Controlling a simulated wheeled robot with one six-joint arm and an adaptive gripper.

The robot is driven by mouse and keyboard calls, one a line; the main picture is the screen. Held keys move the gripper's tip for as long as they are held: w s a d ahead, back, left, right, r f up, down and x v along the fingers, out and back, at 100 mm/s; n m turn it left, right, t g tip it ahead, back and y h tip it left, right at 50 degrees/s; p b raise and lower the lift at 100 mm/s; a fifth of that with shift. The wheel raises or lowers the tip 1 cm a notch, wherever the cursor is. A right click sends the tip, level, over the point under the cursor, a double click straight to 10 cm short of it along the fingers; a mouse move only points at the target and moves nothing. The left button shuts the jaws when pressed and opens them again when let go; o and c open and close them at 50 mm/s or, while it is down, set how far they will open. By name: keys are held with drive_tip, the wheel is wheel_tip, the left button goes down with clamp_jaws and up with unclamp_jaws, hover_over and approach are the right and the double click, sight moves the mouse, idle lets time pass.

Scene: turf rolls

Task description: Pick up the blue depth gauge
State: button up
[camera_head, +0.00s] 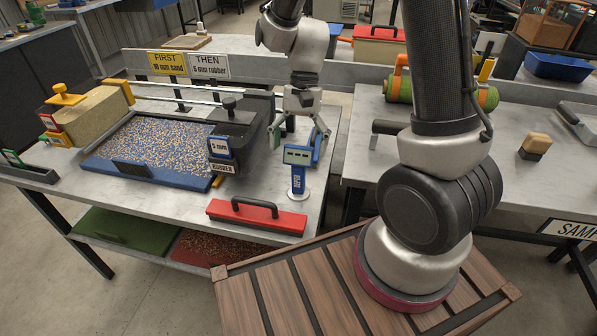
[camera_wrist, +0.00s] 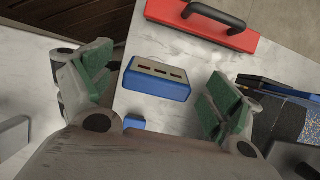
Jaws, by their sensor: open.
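The blue depth gauge (camera_head: 298,181) stands upright on a small round base on the left workbench, with a pale slotted face at its top. In the wrist view the top of the gauge (camera_wrist: 156,86) shows between the fingers, with a small blue part below it. My gripper (camera_head: 299,143) points down over the gauge, its two fingers spread to either side. In the wrist view my gripper (camera_wrist: 158,92) is open, and gaps show between its green pads and the gauge. How far the fingertips reach down beside the gauge is hard to tell.
A red block with a black handle (camera_head: 257,216) lies at the bench's front edge. A black rubber hopper (camera_head: 236,135) stands close left of the gauge. A blue-framed tray of speckled granules (camera_head: 150,145) lies farther left. A second table (camera_head: 355,180) stands across a gap to the right.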

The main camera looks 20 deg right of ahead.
drive_tip(key=shift+s+f, duration=0.1)
drive_tip(key=shift+f, duration=0.25)
drive_tip(key=c, duration=1.7)
